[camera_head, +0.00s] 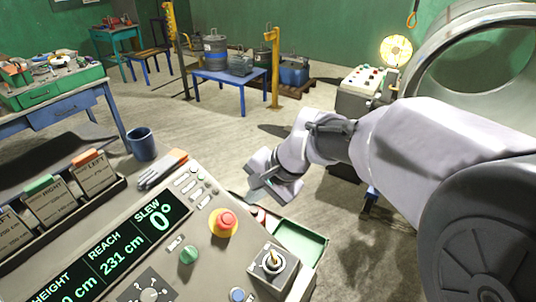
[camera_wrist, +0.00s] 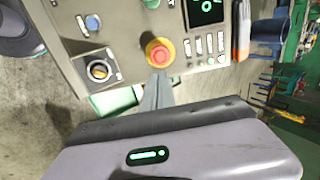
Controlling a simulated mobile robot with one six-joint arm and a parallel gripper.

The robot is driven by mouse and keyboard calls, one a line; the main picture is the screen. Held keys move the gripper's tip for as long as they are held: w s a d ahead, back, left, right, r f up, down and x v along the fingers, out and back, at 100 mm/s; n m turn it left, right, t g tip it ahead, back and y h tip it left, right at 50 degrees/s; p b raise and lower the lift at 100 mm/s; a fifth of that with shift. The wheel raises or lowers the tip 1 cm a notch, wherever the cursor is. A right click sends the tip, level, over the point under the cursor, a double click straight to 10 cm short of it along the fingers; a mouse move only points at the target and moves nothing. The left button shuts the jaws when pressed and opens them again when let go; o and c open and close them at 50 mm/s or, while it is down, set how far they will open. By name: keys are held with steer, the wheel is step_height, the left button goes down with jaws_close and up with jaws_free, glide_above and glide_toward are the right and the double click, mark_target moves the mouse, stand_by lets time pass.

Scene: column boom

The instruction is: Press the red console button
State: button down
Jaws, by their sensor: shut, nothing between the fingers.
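The red button (camera_head: 223,219) is a mushroom head on a yellow round base, on the grey console (camera_head: 212,260). In the wrist view, the red button (camera_wrist: 159,54) and its yellow ring show near the top centre. My gripper (camera_head: 254,193) is beyond and to the right of the button in the head view. In the wrist view, my gripper (camera_wrist: 157,78) has its fingers together, with their tips just below the button in the picture. Nothing is between them. I cannot tell the exact gap; no contact is visible.
Open floor lies beyond.

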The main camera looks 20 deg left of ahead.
mark_target(229, 218)
steer(key=b+x, duration=0.3)
steer(key=x, duration=1.1)
steer(key=shift+b, duration=0.3)
